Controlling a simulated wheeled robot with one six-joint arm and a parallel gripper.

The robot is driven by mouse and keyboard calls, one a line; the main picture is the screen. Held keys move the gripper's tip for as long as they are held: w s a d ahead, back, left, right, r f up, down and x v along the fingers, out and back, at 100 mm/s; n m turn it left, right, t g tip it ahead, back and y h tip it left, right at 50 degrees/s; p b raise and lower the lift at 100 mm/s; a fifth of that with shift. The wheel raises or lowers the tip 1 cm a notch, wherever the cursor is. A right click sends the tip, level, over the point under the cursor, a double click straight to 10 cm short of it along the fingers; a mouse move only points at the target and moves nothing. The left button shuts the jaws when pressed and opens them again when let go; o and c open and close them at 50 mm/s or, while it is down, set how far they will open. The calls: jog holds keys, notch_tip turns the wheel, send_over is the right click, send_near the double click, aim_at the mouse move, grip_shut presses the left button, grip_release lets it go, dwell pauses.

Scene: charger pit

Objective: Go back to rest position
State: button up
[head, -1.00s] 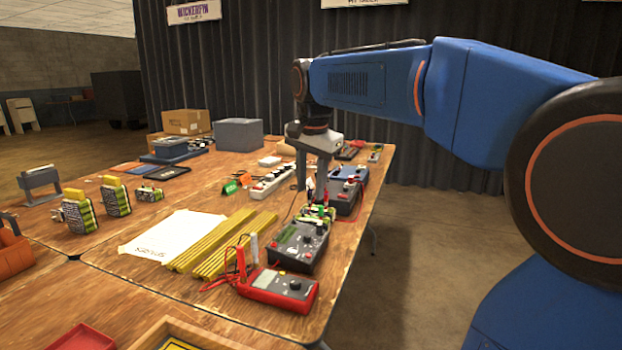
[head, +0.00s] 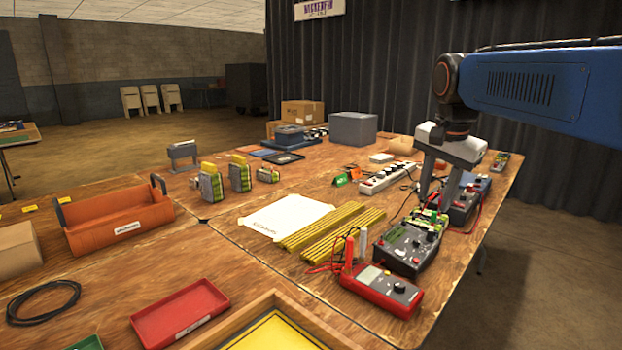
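My gripper (head: 444,193) hangs from my blue arm over the right edge of the wooden table (head: 215,240), pointing down. Its two fingers are spread apart, with no object clearly held between them. The fingertips are close to a green circuit board (head: 428,222) on a dark grey meter (head: 407,246). I cannot tell whether they touch anything there. A red multimeter (head: 381,289) with red and white probes lies nearer to me.
Yellow rods (head: 330,231) and white paper (head: 285,217) lie mid-table. A white power strip (head: 387,179) is behind. An orange toolbox (head: 118,220), a red tray (head: 180,313) and a black cable coil (head: 43,301) are on the left. Floor at the right is clear.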

jog(key=s+a+f+n+t, duration=0.1)
jog(key=s+f+n, duration=0.9)
jog(key=s+f, duration=1.1)
jog(key=shift+s+a+f+n+t+y, duration=0.3)
jog(key=shift+s+a+n+t, duration=0.1)
jog(key=shift+s, duration=0.85)
jog(key=shift+r, duration=0.1)
jog(key=shift+c, duration=0.3)
